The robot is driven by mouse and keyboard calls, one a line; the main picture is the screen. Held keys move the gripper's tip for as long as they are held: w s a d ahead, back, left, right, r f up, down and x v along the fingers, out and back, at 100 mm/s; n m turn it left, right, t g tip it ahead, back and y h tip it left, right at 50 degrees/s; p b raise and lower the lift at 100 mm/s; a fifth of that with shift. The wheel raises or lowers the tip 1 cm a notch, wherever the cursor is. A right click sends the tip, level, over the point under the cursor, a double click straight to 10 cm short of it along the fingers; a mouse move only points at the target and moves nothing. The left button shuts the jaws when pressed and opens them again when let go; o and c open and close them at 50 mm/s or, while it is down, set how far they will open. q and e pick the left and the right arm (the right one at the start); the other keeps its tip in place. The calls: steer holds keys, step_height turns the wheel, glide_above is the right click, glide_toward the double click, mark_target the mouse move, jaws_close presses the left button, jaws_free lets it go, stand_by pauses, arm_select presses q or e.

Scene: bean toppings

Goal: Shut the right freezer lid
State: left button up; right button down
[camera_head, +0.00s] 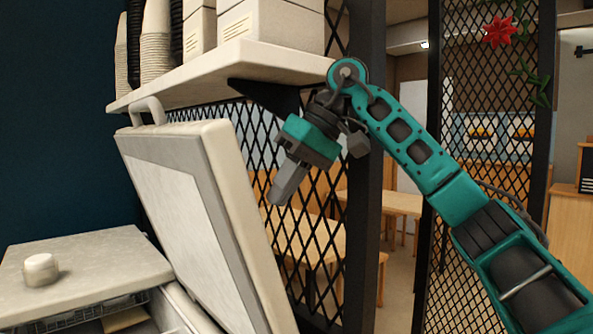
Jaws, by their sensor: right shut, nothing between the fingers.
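The right freezer lid (247,225) stands raised and tilted, leaning back towards the right, with its pale grey inner panel facing left. Its handle (149,110) is at the top edge. My right gripper (277,198) is shut and empty, pointing down and left, just to the right of the lid's outer side. I cannot tell whether it touches the lid. The freezer opening (158,316) shows partly at the bottom. My left gripper is not in view.
A flat grey lid (97,264) with a round white knob (40,269) lies at left. A shelf (222,72) holding stacked cups (155,45) and boxes (270,27) hangs close above my gripper. A black lattice partition (300,190) stands behind, with wooden tables (394,202) beyond.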

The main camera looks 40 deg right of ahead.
steer(key=shift+x, duration=1)
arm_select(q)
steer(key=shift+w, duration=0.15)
